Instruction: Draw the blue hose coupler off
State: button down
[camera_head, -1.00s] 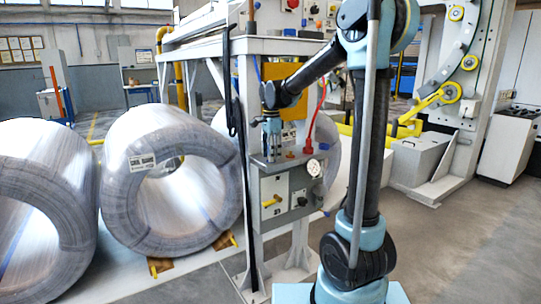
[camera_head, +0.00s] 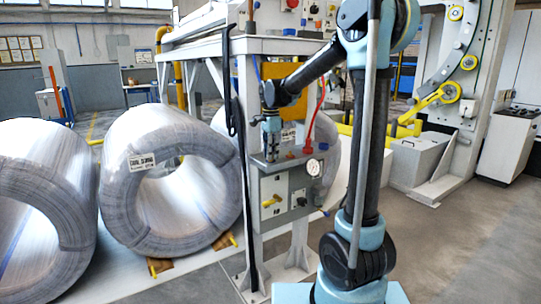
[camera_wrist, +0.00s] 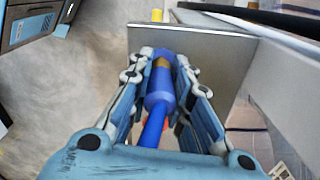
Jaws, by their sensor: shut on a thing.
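The blue hose coupler (camera_wrist: 159,88) shows in the wrist view between the fingers of my gripper (camera_wrist: 165,60). Its blue hose runs down toward the palm. A brass-coloured part (camera_wrist: 162,63) shows at the coupler's far end, between the fingertips. My gripper is shut on the coupler. In the head view my gripper (camera_head: 271,155) points down at the top of the grey valve panel (camera_head: 262,178). The coupler is mostly hidden by the fingers there, and I cannot tell whether it is still seated.
A red coupler with a red hose (camera_head: 308,146) stands just right of my gripper, above a pressure gauge (camera_head: 314,167). A white frame post (camera_head: 248,110) is close on the left. Large wire coils (camera_head: 120,190) stand further left.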

jog(key=shift+r, duration=1.9)
